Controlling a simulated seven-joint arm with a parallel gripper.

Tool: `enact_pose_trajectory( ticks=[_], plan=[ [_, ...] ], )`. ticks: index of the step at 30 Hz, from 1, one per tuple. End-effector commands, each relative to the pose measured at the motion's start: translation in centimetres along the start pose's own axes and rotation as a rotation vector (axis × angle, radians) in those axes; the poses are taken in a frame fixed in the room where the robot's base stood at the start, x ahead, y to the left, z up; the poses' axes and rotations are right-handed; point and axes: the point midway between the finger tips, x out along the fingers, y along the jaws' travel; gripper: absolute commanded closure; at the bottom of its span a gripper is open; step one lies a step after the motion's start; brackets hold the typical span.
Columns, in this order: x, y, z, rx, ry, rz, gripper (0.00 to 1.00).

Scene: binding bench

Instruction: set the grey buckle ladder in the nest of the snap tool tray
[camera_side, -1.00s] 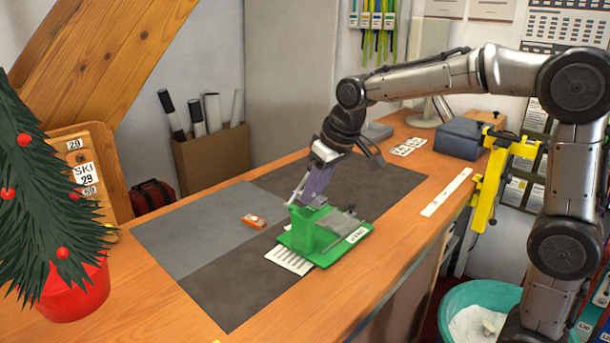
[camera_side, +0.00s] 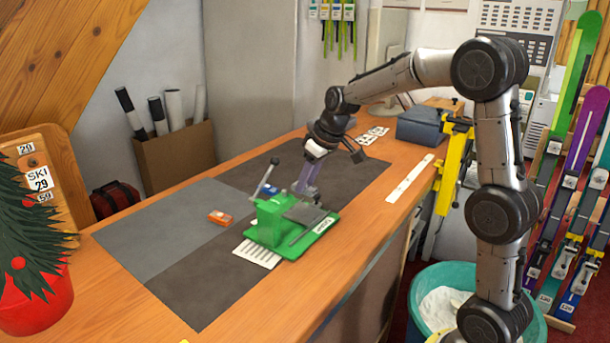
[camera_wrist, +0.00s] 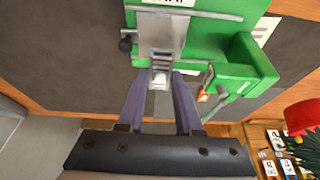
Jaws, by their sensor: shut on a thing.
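The snap tool tray is a green base (camera_side: 328,220) with a raised green block and a grey plate (camera_side: 303,213). In the wrist view, the green tray (camera_wrist: 205,45) fills the top, with the grey channelled plate (camera_wrist: 160,32) at its middle. My gripper (camera_side: 306,190) is low at the tray's back edge. In the wrist view my gripper's purple fingers (camera_wrist: 160,80) are shut on the small grey buckle ladder (camera_wrist: 160,72), which lines up with the plate's channel. Whether the ladder touches the plate or nest I cannot tell. In the side view the ladder is not distinguishable.
A striped card (camera_side: 257,253) lies by the tray's front.

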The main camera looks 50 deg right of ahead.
Motion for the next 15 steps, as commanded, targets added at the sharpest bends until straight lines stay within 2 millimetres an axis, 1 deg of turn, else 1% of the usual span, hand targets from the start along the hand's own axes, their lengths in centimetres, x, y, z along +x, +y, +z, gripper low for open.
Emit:
enact_pose_trajectory(
  ticks=[6,15],
  plan=[
    [1.9,0.0,0.8,-0.001,-0.003,-0.001,1.00],
    [3.8,0.0,1.6,0.000,0.000,-0.001,1.00]
  ],
)
